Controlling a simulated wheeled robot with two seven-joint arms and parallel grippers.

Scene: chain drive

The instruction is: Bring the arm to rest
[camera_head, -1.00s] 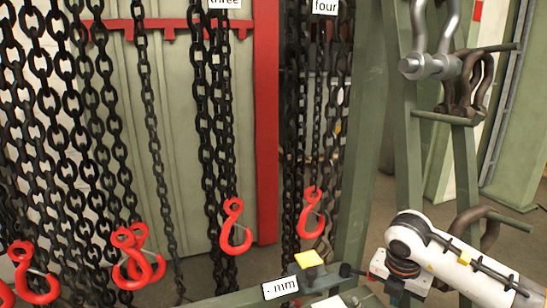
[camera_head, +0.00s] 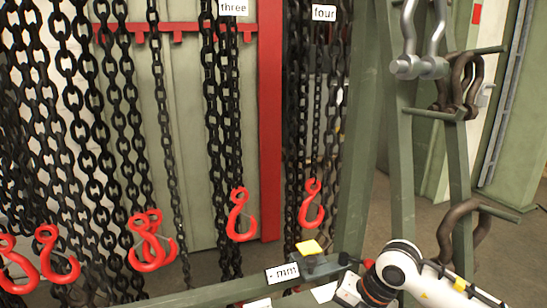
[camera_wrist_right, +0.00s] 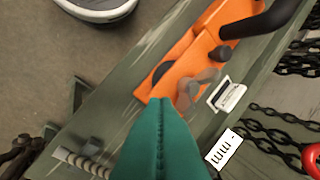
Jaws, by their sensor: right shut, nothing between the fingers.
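My right arm (camera_head: 437,285) is white and enters the head view at the lower right, beside the green frame. Its wrist reaches down and left toward the green beam, and its fingers do not show there. In the right wrist view, my right gripper (camera_wrist_right: 160,104) has teal fingers pressed together with nothing between them. They point toward an orange tool (camera_wrist_right: 205,48) lying on the green beam; I cannot tell whether they touch it. My left gripper is not in view.
Black chains (camera_head: 80,110) and red hooks (camera_head: 241,215) hang at the left and middle. Grey shackles (camera_head: 418,66) and brown shackles (camera_head: 461,87) hang on the right. A "mm" label (camera_head: 282,272) and a yellow piece (camera_head: 309,247) are on the beam. A shoe (camera_wrist_right: 97,8) is on the floor.

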